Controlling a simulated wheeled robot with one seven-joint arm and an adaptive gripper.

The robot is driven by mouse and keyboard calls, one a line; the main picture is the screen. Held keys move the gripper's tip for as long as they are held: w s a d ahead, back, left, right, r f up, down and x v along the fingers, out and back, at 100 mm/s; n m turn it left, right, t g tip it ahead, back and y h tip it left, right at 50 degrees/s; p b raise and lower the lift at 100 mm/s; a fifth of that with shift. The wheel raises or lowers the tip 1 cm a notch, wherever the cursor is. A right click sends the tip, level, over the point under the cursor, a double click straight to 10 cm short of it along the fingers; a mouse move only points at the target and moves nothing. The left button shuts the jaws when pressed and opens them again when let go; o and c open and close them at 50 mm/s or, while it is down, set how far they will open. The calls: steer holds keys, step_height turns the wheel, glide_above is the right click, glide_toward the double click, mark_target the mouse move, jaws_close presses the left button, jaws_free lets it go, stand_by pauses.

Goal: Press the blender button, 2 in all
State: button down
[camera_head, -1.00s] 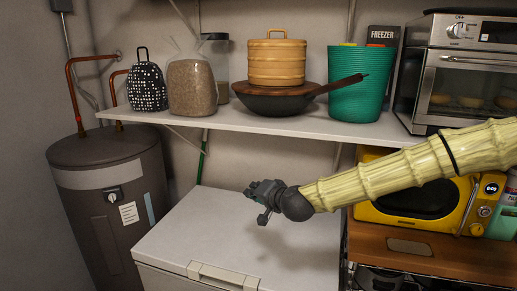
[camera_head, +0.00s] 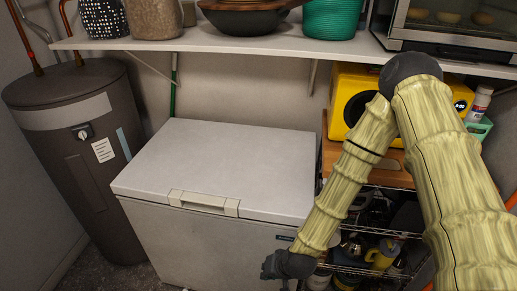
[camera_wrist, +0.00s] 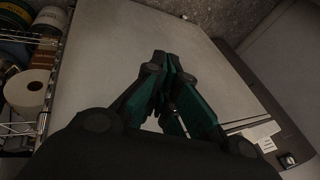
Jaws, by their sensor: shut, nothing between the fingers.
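My gripper (camera_head: 285,266) is low in the head view, in front of the right end of the white chest freezer and beside the wire shelves. In the wrist view its dark and green fingers (camera_wrist: 161,62) are together, with nothing seen between them. The pale freezer surface lies behind them. I cannot pick out a blender or its button with certainty in either view. Several small items on the wire shelves are dark, partly hidden by my arm and too small to tell apart.
The chest freezer (camera_head: 225,165) has a clear lid. Wire shelves (camera_head: 365,265) hold a yellow item (camera_head: 383,257); a yellow microwave (camera_head: 350,95) stands above. A paper roll (camera_wrist: 27,90) shows in the wrist view. A dark tank (camera_head: 80,150) stands left.

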steer(key=s+d+f+g+h, duration=0.1)
steer(key=s+d+f, duration=0.2)
steer(key=s+d, duration=0.2)
steer(key=s+d+f+n+g+h+b, duration=0.1)
steer(key=s+d, duration=0.4)
steer(key=s, duration=0.5)
steer(key=s+d+f+g+h, duration=0.1)
steer(key=s+d+f+g, duration=0.1)
steer(key=s+d+f, duration=0.3)
steer(key=s+d, duration=0.1)
steer(key=s, duration=0.2)
steer(key=shift+s+n+h, duration=0.15)
steer(key=shift+n+h, duration=0.25)
steer(key=shift+s+a, duration=0.1)
steer(key=shift+a, duration=0.1)
